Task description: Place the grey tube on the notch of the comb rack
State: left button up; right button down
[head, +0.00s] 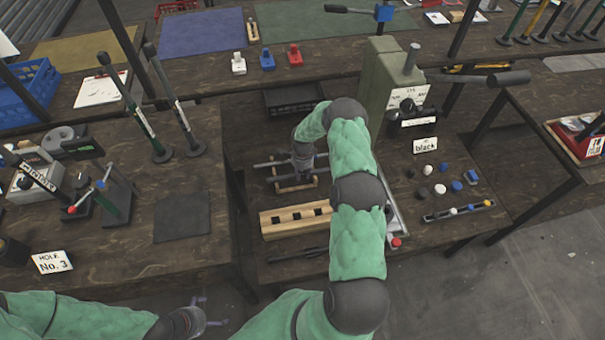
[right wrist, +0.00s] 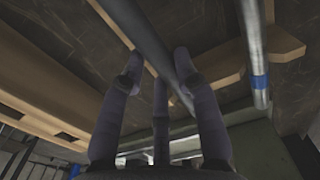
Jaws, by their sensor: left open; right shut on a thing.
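My right gripper (head: 302,158) reaches down over the comb rack area. In the right wrist view its fingers (right wrist: 158,68) are shut around a dark grey tube (right wrist: 150,38), which runs diagonally between them. A lighter metal tube (right wrist: 254,50) with a blue band lies to the right, across the pale wooden comb rack (right wrist: 282,45). In the head view the comb rack (head: 296,187) is partly hidden by my right arm and hand. I cannot tell whether the held tube touches a notch. My left gripper (head: 208,312) is open and empty at the lower left.
A wooden block with square holes (head: 283,219) lies in front of the rack. A green press (head: 384,85) stands behind right, with a black tray (head: 291,97) to its left. A dark mat (head: 181,216) lies left.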

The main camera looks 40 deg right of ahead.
aim_at(303, 175)
jog(key=c, duration=0.9)
grip_release()
jog(key=shift+f, duration=0.1)
jog(key=shift+r, duration=0.25)
notch_tip(303, 175, up, 12)
jog(key=p, duration=0.4)
jog(key=shift+f, duration=0.1)
